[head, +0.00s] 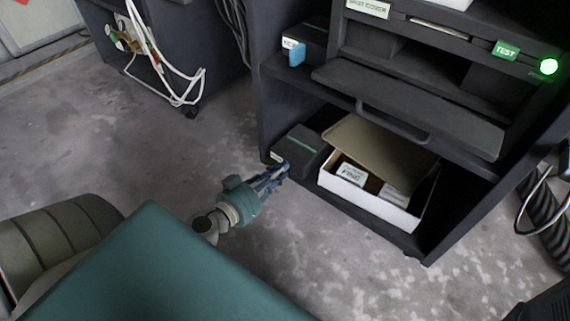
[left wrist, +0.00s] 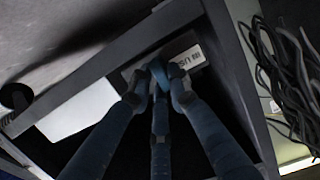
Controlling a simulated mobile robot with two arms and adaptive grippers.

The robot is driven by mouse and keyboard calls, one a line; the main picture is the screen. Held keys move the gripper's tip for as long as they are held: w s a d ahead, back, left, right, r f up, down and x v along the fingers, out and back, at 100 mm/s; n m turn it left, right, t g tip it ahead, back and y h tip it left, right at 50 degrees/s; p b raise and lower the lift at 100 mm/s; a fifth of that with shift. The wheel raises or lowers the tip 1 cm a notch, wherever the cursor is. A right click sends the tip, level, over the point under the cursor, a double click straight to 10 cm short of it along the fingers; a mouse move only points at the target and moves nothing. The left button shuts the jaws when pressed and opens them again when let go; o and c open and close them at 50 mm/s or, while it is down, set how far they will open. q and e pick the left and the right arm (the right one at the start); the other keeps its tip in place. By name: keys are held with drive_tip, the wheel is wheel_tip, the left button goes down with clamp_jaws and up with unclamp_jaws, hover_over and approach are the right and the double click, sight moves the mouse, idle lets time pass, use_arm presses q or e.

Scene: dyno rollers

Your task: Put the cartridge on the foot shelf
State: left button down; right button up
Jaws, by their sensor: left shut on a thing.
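The cartridge (head: 303,146), a dark block with a green stripe, is at the left end of the foot shelf (head: 345,207), inside the cabinet. My left gripper (head: 281,172) reaches to its front end from the shelf's open side. In the left wrist view, the gripper (left wrist: 160,82) is shut on a blue tab (left wrist: 159,67) at the cartridge's front, beside its white label (left wrist: 189,59). The fingers hide part of that front. I cannot tell if the cartridge rests fully on the shelf. My right gripper is not in view.
A white open box (head: 374,207) with labelled packs and a raised tan lid (head: 383,148) stands right of the cartridge. A similar dark cartridge with a blue tab (head: 296,54) is on the shelf above. Cables hang at the left and right. The floor in front is clear.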

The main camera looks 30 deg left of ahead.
sight(296, 154)
use_arm(q)
drive_tip(key=w, duration=0.3)
drive_tip(key=shift+w+d+r+p, duration=0.1)
drive_tip(key=shift+w+r+p, duration=0.05)
drive_tip(key=shift+r+p, duration=0.2)
drive_tip(key=shift+f+b, duration=0.55)
drive_tip(key=shift+f, duration=0.05)
drive_tip(key=shift+r, duration=0.1)
drive_tip(key=c, duration=1.9)
unclamp_jaws()
drive_tip(key=shift+f, duration=0.2)
drive_tip(key=shift+r, duration=0.15)
